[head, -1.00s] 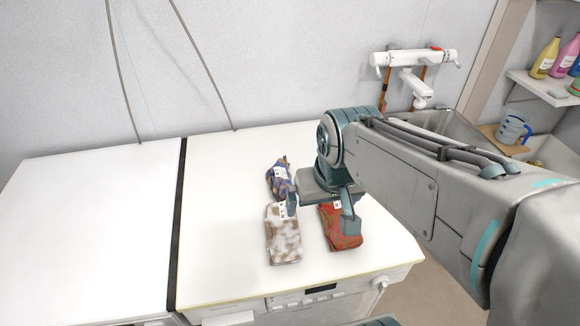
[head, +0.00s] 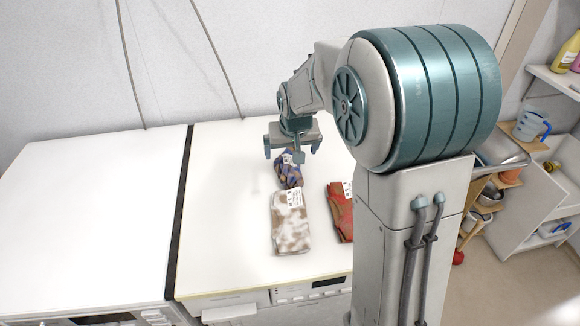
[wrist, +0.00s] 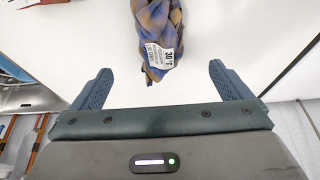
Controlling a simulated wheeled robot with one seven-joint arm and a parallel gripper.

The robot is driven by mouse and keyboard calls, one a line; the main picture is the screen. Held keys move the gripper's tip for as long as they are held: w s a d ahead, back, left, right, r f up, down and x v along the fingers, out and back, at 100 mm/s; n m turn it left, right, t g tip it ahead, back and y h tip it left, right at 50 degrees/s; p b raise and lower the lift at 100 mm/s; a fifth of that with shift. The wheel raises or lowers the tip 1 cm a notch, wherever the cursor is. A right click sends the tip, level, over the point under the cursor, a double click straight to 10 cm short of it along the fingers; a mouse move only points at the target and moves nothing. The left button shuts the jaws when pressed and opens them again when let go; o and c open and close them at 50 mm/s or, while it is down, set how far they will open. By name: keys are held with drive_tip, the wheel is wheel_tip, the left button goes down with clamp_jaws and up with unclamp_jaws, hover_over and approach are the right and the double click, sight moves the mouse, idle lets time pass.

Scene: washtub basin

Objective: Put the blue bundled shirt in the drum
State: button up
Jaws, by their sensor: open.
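The blue bundled shirt (head: 288,172), blue and brown with a white tag, lies on the white machine top behind the other bundles. It also shows in the wrist view (wrist: 158,30), at the top centre, ahead of my fingers. My gripper (head: 293,152) is above and just behind the shirt in the head view, partly covering its far end. In the wrist view my gripper (wrist: 161,90) is open, its two fingers wide apart with nothing between them. The drum is not visible in these frames.
A white and brown bundle (head: 290,222) lies just in front of the blue shirt. A red bundle (head: 341,212) lies to the right, partly hidden by my arm. A second white top (head: 90,210) at the left is bare. Shelves and a sink stand at the right.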

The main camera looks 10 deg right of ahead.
sight(290, 160)
drive_tip(key=x, duration=0.4)
drive_tip(key=shift+f, duration=0.1)
drive_tip(key=shift+s+p+x, duration=0.2)
drive_tip(key=shift+p+x, duration=0.3)
drive_tip(key=shift+x, duration=2.1)
drive_tip(key=shift+f, duration=0.1)
drive_tip(key=c, duration=1.3)
drive_tip(key=shift+o, duration=0.2)
